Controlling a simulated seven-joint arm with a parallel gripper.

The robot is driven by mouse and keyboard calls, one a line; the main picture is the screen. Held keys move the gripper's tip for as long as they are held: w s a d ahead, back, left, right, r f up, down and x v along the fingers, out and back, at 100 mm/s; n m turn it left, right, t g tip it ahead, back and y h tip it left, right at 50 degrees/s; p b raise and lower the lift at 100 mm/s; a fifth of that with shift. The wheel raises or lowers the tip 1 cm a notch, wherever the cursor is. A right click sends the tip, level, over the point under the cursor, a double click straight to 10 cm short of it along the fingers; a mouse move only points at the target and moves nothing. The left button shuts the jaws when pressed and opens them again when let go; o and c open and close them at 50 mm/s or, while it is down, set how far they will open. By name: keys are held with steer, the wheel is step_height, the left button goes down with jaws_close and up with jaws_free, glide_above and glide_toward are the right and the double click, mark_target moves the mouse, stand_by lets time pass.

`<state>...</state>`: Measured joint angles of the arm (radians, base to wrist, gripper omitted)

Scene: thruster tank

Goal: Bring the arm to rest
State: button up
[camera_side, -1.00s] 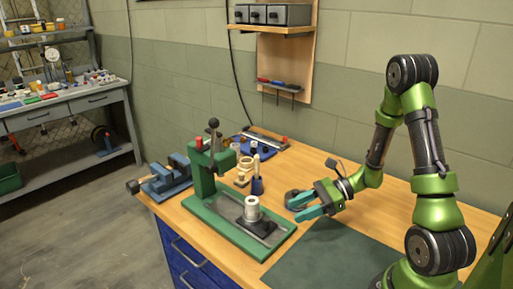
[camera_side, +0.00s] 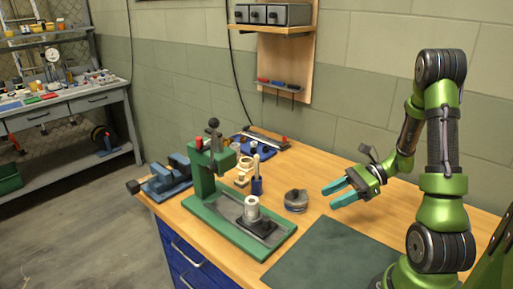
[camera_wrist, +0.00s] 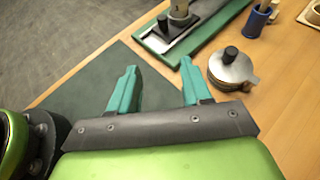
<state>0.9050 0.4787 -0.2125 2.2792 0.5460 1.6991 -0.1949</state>
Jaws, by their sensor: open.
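My gripper (camera_side: 335,194) has two teal fingers, spread apart with nothing between them. In the side view it hangs above the wooden bench, right of a grey round lidded part. In the wrist view the fingers (camera_wrist: 158,90) point over the dark mat and the bench, and the space between them is empty. My green arm rises behind the gripper and bends at the top.
The grey round part (camera_side: 296,200) stands close left of my gripper. A green press (camera_side: 206,170) with a metal cylinder (camera_side: 252,207) on its base stands further left. A dark mat (camera_side: 325,258) lies clear in front. A blue vise (camera_side: 170,177) sits at the left edge.

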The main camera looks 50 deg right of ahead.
steer(key=s+a+r+n+g+h, duration=0.1)
steer(key=a+r+n+h, duration=0.7)
steer(key=a+r+n, duration=0.7)
steer(key=a+n, duration=0.1)
steer(key=n, duration=0.5)
steer(key=shift+s+a+r+n, duration=0.15)
steer(key=shift+s+a+n, duration=0.05)
steer(key=shift+s+n, duration=0.15)
